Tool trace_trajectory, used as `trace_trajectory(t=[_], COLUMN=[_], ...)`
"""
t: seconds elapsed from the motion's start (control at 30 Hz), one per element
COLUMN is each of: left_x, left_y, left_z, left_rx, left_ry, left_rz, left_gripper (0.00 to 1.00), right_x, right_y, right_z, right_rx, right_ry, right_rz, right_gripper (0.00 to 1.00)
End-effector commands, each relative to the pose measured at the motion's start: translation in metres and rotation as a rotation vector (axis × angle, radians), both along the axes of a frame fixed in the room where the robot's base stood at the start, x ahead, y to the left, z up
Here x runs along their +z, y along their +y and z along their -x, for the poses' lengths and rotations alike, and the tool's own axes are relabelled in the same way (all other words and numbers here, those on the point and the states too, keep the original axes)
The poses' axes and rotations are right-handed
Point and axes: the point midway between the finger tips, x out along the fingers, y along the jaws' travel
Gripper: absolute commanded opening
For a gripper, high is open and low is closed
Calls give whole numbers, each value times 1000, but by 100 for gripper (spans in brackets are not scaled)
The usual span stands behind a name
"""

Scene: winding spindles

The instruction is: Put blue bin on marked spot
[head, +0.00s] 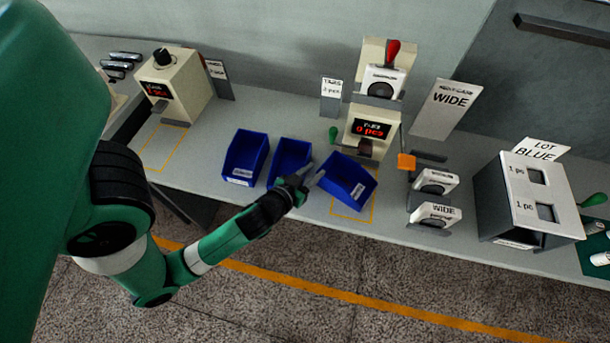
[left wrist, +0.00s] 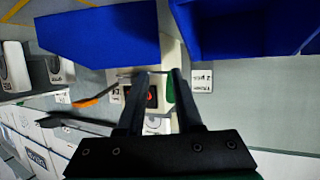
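Three blue bins stand on the bench in the head view: a left bin (head: 245,157), a middle bin (head: 290,158) and a right bin (head: 347,181). The right bin sits turned askew over a yellow outline (head: 354,217), whose front and right lines show beside it. My left gripper (head: 313,174) is between the middle and right bins, with its fingers apart and nothing seen between them. In the left wrist view, the gripper (left wrist: 158,73) has one blue bin (left wrist: 100,30) ahead to the left and another (left wrist: 240,30) to the right. My right gripper is not in view.
A cream machine with a red-topped lever (head: 380,80) stands behind the right bin. Another cream machine (head: 175,85) and an empty yellow outline (head: 166,146) are to the left. White-and-grey units (head: 434,183) and a grey box (head: 530,195) stand to the right.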

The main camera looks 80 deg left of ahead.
Motion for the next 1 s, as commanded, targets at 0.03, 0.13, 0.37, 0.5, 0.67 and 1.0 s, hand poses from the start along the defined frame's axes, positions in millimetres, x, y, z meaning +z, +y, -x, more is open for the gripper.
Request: trace_trajectory(t=[0.03,0.13,0.37,0.5,0.67,1.0], left_x=[4,10,19,19,19,134], left_y=[-10,-23,-34,-34,-34,-60], left_z=[8,20,33,33,33,-96], left_rx=[-7,-9,-1,0,0,-202], left_ry=[3,4,-2,-2,-1,-300], left_rz=[1,-1,-1,-1,-1,-49], left_gripper=[34,34,34,34,34,34], right_x=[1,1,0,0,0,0], right_y=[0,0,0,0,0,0], right_z=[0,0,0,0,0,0], right_rx=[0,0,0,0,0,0], right_ry=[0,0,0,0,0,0], right_rz=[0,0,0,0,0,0], right_gripper=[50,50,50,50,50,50])
